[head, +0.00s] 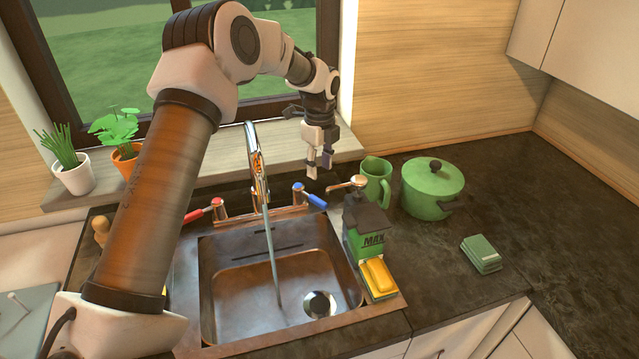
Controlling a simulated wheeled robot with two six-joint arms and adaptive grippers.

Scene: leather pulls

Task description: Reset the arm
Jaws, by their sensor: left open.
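My left arm comes in from the left and reaches over the sink (225,300) toward the window. My left gripper (318,172) is open and empty, pointing down behind the sink. It hangs above and just right of the blue tap handle (312,197), and I cannot tell whether it touches it. The red tap handle (200,213) is left of the faucet (256,165). Water runs from the faucet into the sink. My right gripper does not show.
A green pitcher (375,185), green pot (430,188), green box (366,243) and yellow sponge (378,275) stand right of the gripper and sink. Green cloths (481,253) lie further right. Potted plants (75,172) sit on the left sill. The right counter has free room.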

